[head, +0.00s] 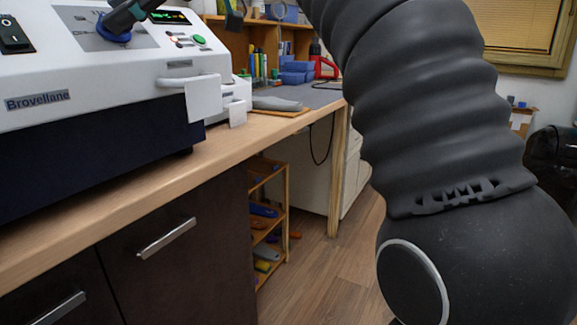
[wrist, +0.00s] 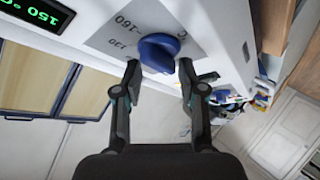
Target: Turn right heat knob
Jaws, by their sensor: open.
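How deep the fingers reach around the knob is unclear. In the head view the knob (head: 113,36) is partly covered by a dark finger of my gripper (head: 128,14) at the top left. The white machine (head: 110,85) marked Brovellane carries the knob. Its green display (wrist: 36,10) reads 150 °.
A black switch (head: 14,36) is left of the knob, and a green button (head: 199,39) is to its right. A white handle (head: 188,80) juts from the machine's front. The machine stands on a wooden counter (head: 120,185). Shelves (head: 268,215) stand beneath the counter's far end.

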